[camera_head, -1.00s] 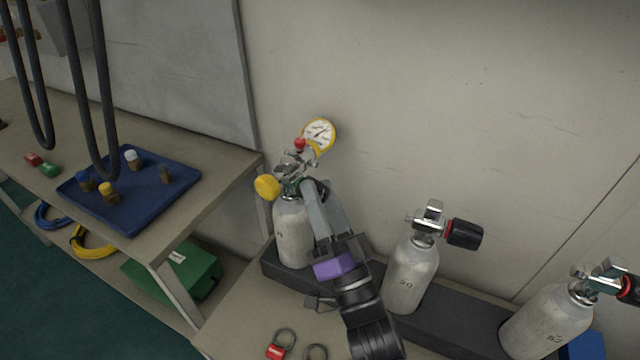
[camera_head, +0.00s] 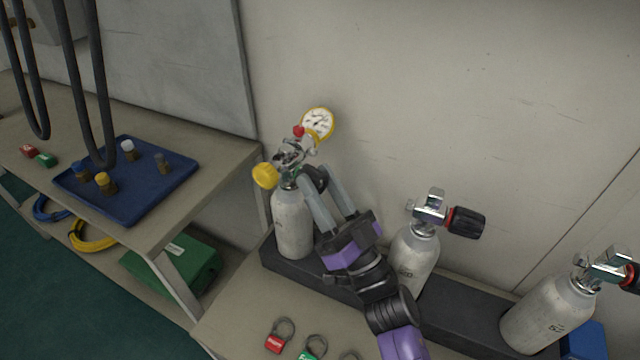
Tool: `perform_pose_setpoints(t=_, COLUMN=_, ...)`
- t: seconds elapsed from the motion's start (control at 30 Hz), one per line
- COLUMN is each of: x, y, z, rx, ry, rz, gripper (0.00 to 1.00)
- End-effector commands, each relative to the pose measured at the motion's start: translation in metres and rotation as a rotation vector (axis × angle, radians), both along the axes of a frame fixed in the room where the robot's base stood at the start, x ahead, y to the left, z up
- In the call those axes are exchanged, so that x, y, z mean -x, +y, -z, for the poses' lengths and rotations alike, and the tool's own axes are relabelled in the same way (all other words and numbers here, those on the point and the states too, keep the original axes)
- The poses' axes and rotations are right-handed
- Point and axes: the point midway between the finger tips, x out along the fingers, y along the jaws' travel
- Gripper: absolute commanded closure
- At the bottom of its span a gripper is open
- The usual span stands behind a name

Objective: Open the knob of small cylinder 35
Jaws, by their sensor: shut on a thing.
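A silver cylinder (camera_head: 291,222) stands at the left of the rack; I cannot read a number on it. On its valve sit a yellow knob (camera_head: 265,176) at the left, a yellow-rimmed gauge (camera_head: 318,123) and a small red knob (camera_head: 298,131). A black knob (camera_head: 314,176) sticks out at the right of the valve. My gripper (camera_head: 319,178) reaches up from the lower right, its two grey fingers on either side of this black knob and shut on it. The fingers partly hide the knob.
A second cylinder (camera_head: 416,253) with a black knob (camera_head: 465,222) stands just right of my arm. A third (camera_head: 547,318) stands at far right. They stand along a dark rack (camera_head: 455,320). Tags on rings (camera_head: 275,343) lie in front. A blue tray (camera_head: 140,205) is on the left bench.

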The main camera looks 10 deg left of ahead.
Motion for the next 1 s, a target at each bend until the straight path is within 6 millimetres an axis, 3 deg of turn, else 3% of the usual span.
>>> perform_pose_setpoints(t=0.2, x=-0.001, y=-0.001, z=0.001, rx=0.001, ry=0.004, rz=0.003, gripper=1.00)
perform_pose_setpoints(t=0.23, x=-0.001, y=-0.001, z=0.001, rx=0.001, ry=0.004, rz=0.003, gripper=0.60)
perform_pose_setpoints(t=0.33, x=-0.001, y=-0.001, z=0.001, rx=0.001, ry=0.004, rz=0.003, gripper=0.42)
perform_pose_setpoints(t=0.77, x=0.000, y=0.000, z=-0.001, rx=-0.001, ry=0.002, rz=0.001, gripper=0.42)
perform_pose_setpoints(t=1.0, x=0.000, y=0.000, z=-0.028, rx=-0.001, ry=-0.002, rz=0.001, gripper=0.42)
